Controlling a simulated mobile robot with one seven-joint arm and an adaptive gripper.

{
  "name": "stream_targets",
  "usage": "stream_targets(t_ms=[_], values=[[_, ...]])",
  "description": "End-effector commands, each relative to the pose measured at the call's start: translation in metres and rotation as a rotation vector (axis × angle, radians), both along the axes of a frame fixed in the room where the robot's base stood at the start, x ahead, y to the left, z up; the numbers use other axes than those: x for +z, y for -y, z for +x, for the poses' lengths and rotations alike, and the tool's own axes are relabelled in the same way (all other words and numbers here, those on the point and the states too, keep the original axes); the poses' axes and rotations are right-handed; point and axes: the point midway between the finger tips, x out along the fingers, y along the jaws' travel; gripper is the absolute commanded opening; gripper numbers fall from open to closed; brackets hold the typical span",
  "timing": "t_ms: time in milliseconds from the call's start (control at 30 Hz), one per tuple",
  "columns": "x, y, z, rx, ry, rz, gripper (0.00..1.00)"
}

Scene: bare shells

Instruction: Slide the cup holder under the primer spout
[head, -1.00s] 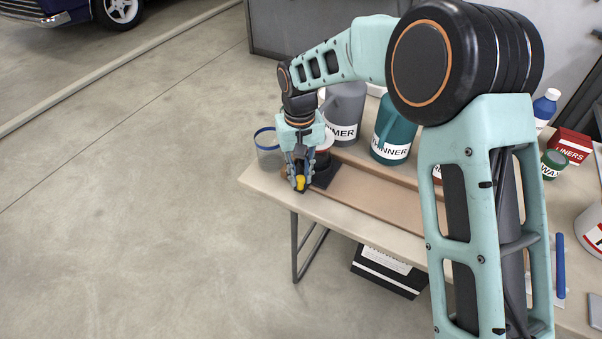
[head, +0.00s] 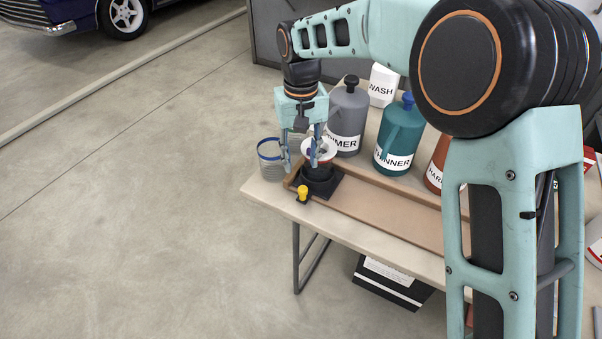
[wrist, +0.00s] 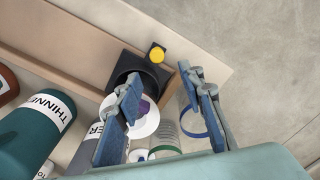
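The cup holder (head: 324,188) is a black square block with a yellow knob (head: 302,192) at its front left. It sits at the left end of a wooden track on the table; the wrist view also shows it (wrist: 157,72). A cup with a white rim (head: 319,150) stands at the holder, partly behind a finger. The grey primer jug (head: 349,112) stands just behind and right of the holder; I cannot make out its spout. My gripper (head: 302,163) is open, above and behind the knob and apart from it. Its two spread fingers show in the wrist view (wrist: 165,115).
A clear, blue-rimmed container (head: 270,168) stands left of the track, close to my gripper. The teal thinner jug (head: 399,138), a reddish jug (head: 436,170) and a white wash bottle (head: 383,85) stand behind the track. The track (head: 395,213) right of the holder is clear.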

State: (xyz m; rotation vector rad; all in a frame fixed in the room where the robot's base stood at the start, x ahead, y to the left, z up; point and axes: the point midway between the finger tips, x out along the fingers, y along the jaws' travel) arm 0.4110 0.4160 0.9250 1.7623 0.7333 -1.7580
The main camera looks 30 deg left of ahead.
Motion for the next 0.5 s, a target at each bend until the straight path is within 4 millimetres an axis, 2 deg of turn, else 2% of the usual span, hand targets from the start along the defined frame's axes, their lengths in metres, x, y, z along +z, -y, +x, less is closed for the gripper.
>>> stream_targets(t_ms=[33, 200, 500], values=[[0.009, -0.001, 0.000, 0.000, 0.003, 0.003, 0.36], [0.027, 0.000, 0.000, 0.001, 0.001, 0.001, 0.36], [0.031, 0.000, 0.000, 0.001, 0.000, 0.000, 0.36]])
